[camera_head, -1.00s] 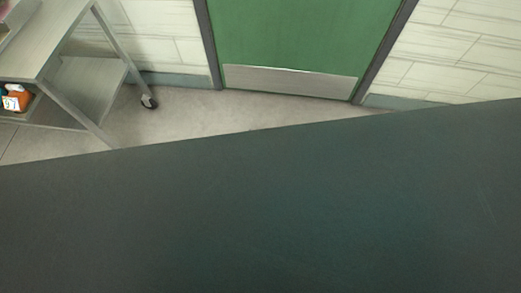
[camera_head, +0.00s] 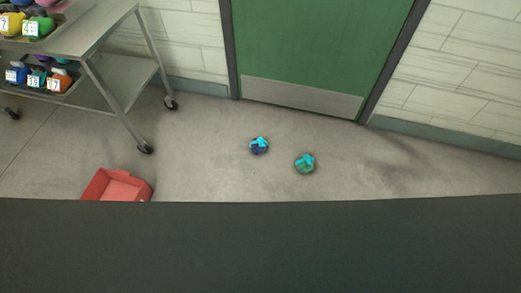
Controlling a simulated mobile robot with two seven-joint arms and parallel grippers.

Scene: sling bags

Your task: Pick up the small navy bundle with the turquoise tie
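The small navy bundle (camera_head: 259,147) with a turquoise tie lies on the grey floor near the middle of the head view, in front of the green door. A green bundle (camera_head: 304,164), also with a turquoise tie, lies just to its right and a little nearer, apart from it. Neither of my grippers shows in the head view.
A dark flat surface (camera_head: 260,245) fills the lower part of the view. A red bin (camera_head: 118,186) stands on the floor behind its edge at left. A wheeled metal cart (camera_head: 88,38) holds trays of numbered bundles. Floor around the two bundles is clear.

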